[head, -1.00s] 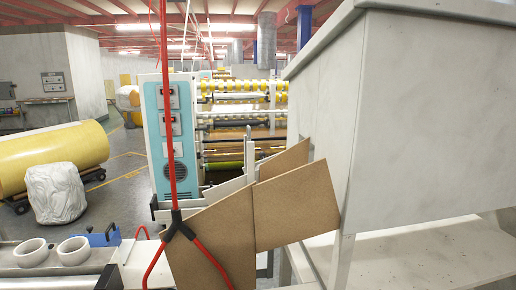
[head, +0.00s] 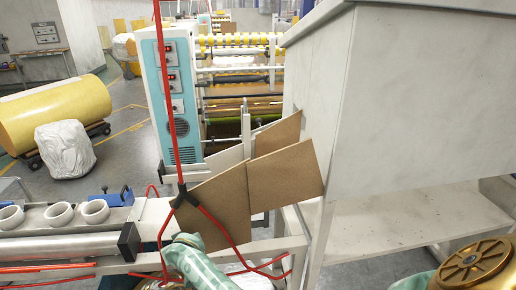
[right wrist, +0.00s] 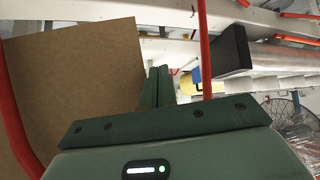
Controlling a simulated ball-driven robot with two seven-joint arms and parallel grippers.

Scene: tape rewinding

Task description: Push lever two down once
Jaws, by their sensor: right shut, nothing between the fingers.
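My right gripper (right wrist: 159,72) shows in the right wrist view with its two dark green fingers together and nothing between them. Its tips lie beside a brown board (right wrist: 75,85) and a red cable. A blue part (right wrist: 196,75) shows just beyond the tips. In the head view a blue fitting (head: 113,198) with small dark upright ends sits on the long machine at left; I cannot tell whether these are levers, or which is lever two. A green arm link of mine enters at the bottom. My left gripper is not in view.
Brown boards (head: 285,174) stand at the centre, with a red cable (head: 172,120) hanging in front. A metal roller (head: 60,246) with a black end block (head: 129,241) lies left. A large grey cabinet (head: 415,95) fills the right. White rings (head: 59,214) sit on the machine.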

